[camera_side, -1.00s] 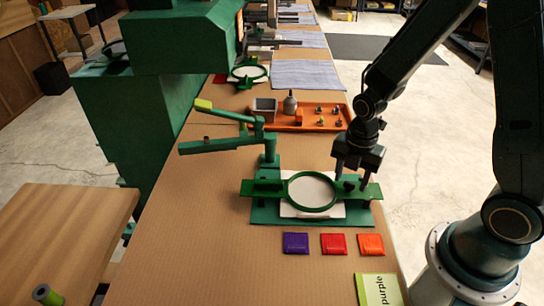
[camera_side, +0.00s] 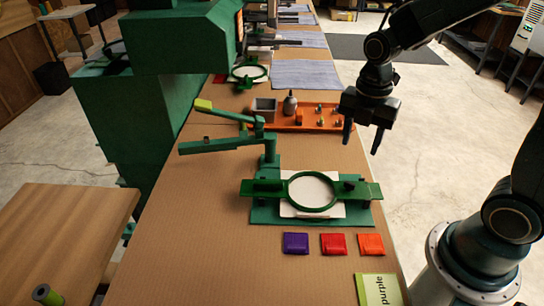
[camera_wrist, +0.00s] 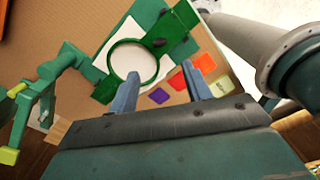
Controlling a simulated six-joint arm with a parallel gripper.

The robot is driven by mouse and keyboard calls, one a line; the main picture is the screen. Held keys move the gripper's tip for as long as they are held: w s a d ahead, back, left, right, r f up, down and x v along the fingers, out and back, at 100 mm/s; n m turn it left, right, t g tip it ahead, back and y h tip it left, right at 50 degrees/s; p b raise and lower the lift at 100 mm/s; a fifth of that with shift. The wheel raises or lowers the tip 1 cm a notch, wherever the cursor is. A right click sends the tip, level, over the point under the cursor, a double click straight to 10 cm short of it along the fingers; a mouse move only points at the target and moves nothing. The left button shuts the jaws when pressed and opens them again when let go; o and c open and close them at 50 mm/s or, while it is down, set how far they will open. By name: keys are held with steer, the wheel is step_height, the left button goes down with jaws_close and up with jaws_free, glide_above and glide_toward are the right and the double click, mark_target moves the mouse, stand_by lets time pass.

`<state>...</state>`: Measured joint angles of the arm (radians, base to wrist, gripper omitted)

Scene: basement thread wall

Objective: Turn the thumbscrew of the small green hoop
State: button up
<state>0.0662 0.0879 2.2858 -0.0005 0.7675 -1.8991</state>
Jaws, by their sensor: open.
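The small green hoop (camera_side: 313,208) lies flat over white cloth on a green fixture plate (camera_side: 265,217) on the bench. In the wrist view the hoop (camera_wrist: 110,62) shows as a round green ring between flat green arms. A small dark knob, which looks like the thumbscrew (camera_side: 350,187), sits at the hoop's right side; it also shows in the wrist view (camera_wrist: 158,42). My gripper (camera_side: 361,142) is open and empty, pointing down, above and behind the hoop's right end. It is clear of the knob. Its two fingers (camera_wrist: 160,88) are spread in the wrist view.
A green lever arm (camera_side: 225,144) on a post stands behind the hoop, left of my gripper. An orange tray (camera_side: 335,123) with small parts lies farther back. Purple, red and orange packets (camera_side: 333,244) and a "purple" card (camera_side: 378,289) lie in front.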

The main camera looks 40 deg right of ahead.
steer(key=shift+r, duration=0.8)
steer(key=s+a+r+m+t, duration=0.1)
steer(key=s+r+m, duration=0.4)
steer(key=m, duration=0.5)
steer(key=s+a+r+m+t, duration=0.1)
steer(key=s+r+m+t, duration=0.3)
steer(key=m, duration=0.7)
steer(key=shift+s+r+t, duration=0.3)
steer(key=shift+s+r, duration=0.75)
steer(key=shift+s, duration=0.45)
